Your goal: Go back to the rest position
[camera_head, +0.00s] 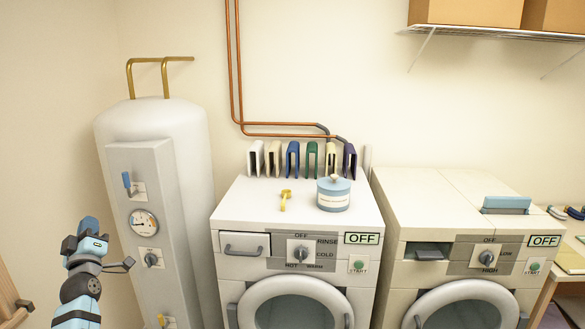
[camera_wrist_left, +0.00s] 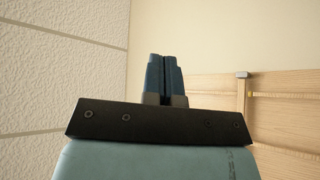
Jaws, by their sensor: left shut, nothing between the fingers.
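My left gripper (camera_head: 88,226) shows at the lower left of the head view, raised in front of the water heater's left side and apart from it. In the left wrist view its two blue fingers (camera_wrist_left: 164,76) are together, with nothing between them. They point up toward a bare wall and the ceiling. My right gripper is not in view.
A white water heater (camera_head: 155,120) with a gauge stands just right of my left gripper. A washer (camera_head: 240,205) holds a yellow scoop (camera_head: 285,200) and a blue tub (camera_head: 333,195). A dryer (camera_head: 420,195) stands to its right. A wooden piece (camera_head: 12,305) lies lower left.

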